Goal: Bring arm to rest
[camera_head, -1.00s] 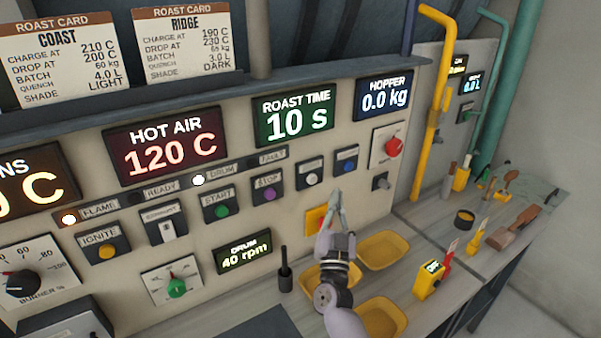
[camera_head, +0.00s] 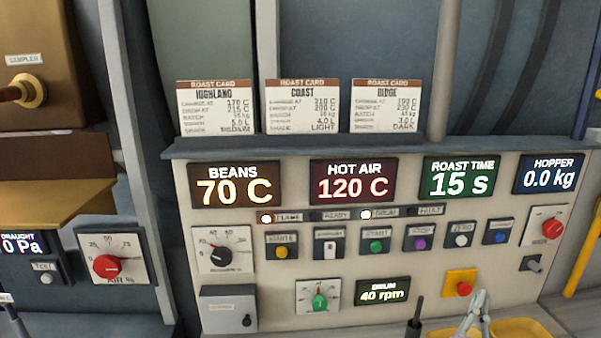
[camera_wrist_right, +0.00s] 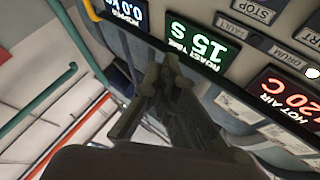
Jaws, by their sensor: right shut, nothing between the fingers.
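My right gripper (camera_head: 479,298) shows at the bottom right of the head view, pointing up, just right of the red button on its yellow plate (camera_head: 460,283). Its fingers are shut with nothing between them. In the right wrist view the dark fingers (camera_wrist_right: 163,72) reach toward the panel, which appears tilted and upside down. I cannot tell the exact gap between fingers and panel. Most of my right arm is below the head view's edge. My left gripper is not in view.
The control panel (camera_head: 290,228) fills the middle, with knobs and buttons standing out. Its roast time display (camera_head: 459,178) reads 15 s. A yellow tray (camera_head: 522,330) lies beside my gripper. A black-handled tool (camera_head: 414,326) stands left of it. Three roast cards (camera_head: 302,106) stand above.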

